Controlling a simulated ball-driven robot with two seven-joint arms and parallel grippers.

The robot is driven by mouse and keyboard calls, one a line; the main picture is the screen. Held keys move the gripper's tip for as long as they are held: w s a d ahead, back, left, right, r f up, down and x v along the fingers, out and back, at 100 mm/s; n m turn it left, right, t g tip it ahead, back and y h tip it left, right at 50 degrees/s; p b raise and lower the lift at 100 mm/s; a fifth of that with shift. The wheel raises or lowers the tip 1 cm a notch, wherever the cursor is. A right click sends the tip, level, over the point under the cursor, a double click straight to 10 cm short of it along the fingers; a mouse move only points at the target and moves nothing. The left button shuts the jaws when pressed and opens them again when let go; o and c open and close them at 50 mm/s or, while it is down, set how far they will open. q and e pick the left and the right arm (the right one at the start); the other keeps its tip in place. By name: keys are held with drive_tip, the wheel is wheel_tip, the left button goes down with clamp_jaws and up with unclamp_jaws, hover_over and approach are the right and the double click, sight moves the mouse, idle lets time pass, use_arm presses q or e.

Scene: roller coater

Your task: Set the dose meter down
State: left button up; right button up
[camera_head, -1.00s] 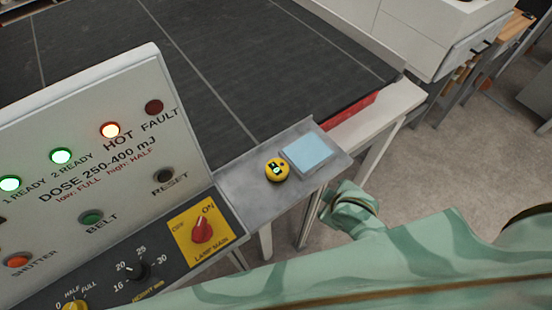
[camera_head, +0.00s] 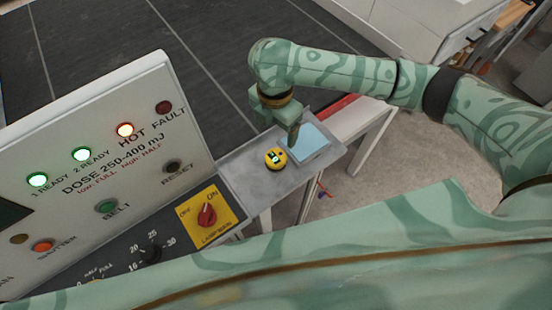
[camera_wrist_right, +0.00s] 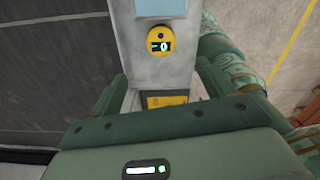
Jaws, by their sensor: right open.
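The dose meter (camera_head: 275,159), a small round yellow puck with a dark display and a green light, sits on the grey metal shelf (camera_head: 246,182) at the end of the control panel. It also shows in the right wrist view (camera_wrist_right: 160,41), near the top centre. My right gripper (camera_head: 293,138) is above the shelf, just up and right of the meter in the head view. Its jaws (camera_wrist_right: 158,112) are spread and empty, with the meter beyond them in the wrist view. A pale blue square pad (camera_head: 311,143) lies beside the meter, partly hidden by the gripper. My left gripper is not in view.
The upright control panel (camera_head: 110,150) stands left of the shelf, with lit green lamps and a lit HOT lamp. A red LAMP MAIN knob (camera_head: 207,214) is close to the shelf. The dark belt (camera_head: 120,35) lies behind. Open floor (camera_head: 385,165) is right of the shelf.

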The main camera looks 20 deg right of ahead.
drive_tip(key=b, duration=0.2)
hover_over(276, 157)
wheel_tip(276, 157, down, 9)
drive_tip(key=shift+w+a+f, duration=0.1)
drive_tip(key=shift+f, duration=0.05)
wheel_tip(276, 157, down, 6)
drive_tip(key=shift+r+b, duration=0.15)
drive_tip(key=shift+b, duration=0.2)
drive_tip(key=c, duration=1.3)
